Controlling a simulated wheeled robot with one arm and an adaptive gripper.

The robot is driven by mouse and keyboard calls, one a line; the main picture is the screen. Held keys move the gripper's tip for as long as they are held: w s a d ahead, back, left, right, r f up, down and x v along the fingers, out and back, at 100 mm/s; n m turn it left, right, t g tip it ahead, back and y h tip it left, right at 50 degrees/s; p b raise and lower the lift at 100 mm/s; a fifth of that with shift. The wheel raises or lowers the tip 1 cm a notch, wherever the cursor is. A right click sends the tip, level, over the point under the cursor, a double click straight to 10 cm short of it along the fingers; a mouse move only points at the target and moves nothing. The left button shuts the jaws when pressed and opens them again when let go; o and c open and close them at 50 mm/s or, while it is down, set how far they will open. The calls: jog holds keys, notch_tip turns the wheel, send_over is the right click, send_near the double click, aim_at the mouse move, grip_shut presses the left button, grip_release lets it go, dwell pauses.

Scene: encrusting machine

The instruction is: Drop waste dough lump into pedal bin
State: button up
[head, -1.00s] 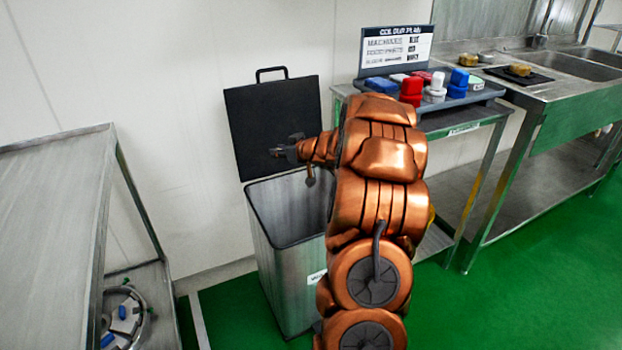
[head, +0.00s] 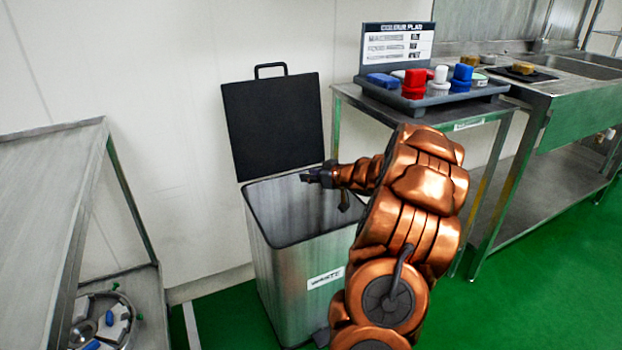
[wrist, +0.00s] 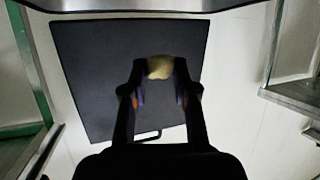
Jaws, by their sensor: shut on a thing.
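The waste dough lump (wrist: 160,67) is pale tan and sits between my fingertips in the wrist view; in the head view I cannot make it out. My gripper (head: 312,176) is shut on it. The pedal bin (head: 300,270) is a tall grey metal box with a "WASTE" label on its front. Its black lid (head: 273,125) stands open against the wall, and the lid also shows in the wrist view (wrist: 100,75). My gripper is at the bin's mouth, near the back right rim, in front of the lid. The bin's floor is hidden.
A steel shelf unit (head: 40,190) stands at the left, with a round metal bowl of parts (head: 100,322) on its lower shelf. At the right, a table holds a tray (head: 440,98) of coloured brushes beside a sink bench (head: 560,95).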

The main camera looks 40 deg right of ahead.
jog(key=shift+f+b, duration=1.1)
jog(key=shift+f, duration=0.05)
jog(key=o, duration=0.9)
jog(key=shift+c, duration=0.2)
jog(key=v, duration=1.2)
